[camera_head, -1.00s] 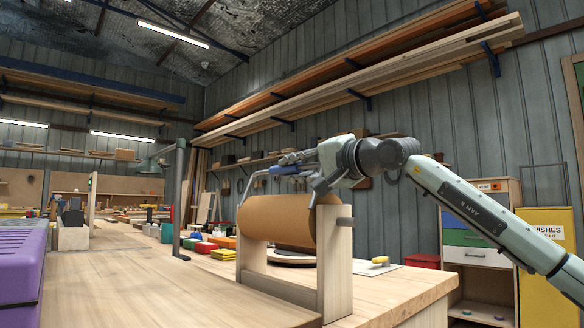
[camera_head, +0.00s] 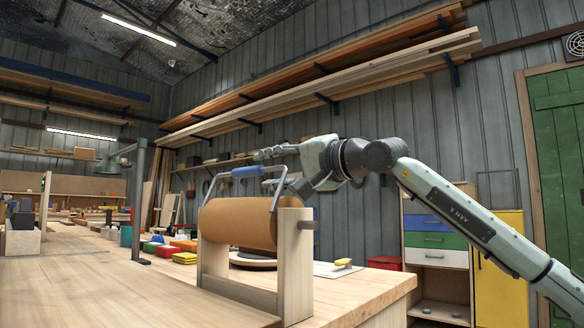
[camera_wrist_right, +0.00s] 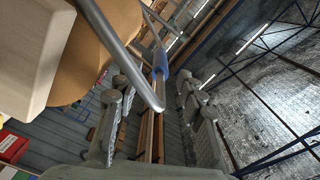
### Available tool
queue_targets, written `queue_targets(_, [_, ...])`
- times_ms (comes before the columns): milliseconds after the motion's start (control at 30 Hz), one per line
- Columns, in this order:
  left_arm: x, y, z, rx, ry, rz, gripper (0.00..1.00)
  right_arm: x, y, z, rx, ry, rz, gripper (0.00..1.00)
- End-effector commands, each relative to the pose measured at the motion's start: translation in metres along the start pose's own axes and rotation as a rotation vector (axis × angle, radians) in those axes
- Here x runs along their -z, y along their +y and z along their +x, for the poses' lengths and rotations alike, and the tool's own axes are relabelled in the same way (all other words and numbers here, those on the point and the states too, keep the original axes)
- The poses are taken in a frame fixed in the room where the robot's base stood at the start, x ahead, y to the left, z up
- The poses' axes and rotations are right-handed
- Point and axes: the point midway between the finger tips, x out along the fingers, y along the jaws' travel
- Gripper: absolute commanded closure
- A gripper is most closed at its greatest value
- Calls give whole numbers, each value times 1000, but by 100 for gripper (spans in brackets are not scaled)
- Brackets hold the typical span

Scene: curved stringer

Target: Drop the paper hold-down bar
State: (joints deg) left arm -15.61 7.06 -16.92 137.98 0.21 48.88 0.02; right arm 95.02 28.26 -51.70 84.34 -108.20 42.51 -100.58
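The paper hold-down bar (camera_head: 222,176) is a bent grey metal bail with a blue grip (camera_head: 247,171). It stands raised above the brown paper roll (camera_head: 238,222), which sits in a wooden stand (camera_head: 295,265) on the bench. My right gripper (camera_head: 262,153) is just above and behind the blue grip in the head view, apart from it as far as I can tell. In the right wrist view its two fingers (camera_wrist_right: 152,95) are spread wide, with the grip (camera_wrist_right: 160,63) seen between them and the metal rod (camera_wrist_right: 118,48) crossing in front. My left gripper is out of view.
The wooden bench (camera_head: 110,290) is clear in front of the roll. A dark upright post (camera_head: 138,205) and coloured boxes (camera_head: 184,250) stand left of and behind the roll. A yellow-handled tool (camera_head: 343,262) lies right. A drawer cabinet (camera_head: 437,240) stands beyond the bench.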

Motion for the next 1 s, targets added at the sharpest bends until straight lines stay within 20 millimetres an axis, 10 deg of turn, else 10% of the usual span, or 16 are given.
queue_targets(300, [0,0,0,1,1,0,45,1,1,-62,-1,2,0,61])
queue_targets(767, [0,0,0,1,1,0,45,0,0,-76,-1,-1,1,61])
queue_targets(1000, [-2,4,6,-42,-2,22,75,-6,2,-70,24,-33,83,61])
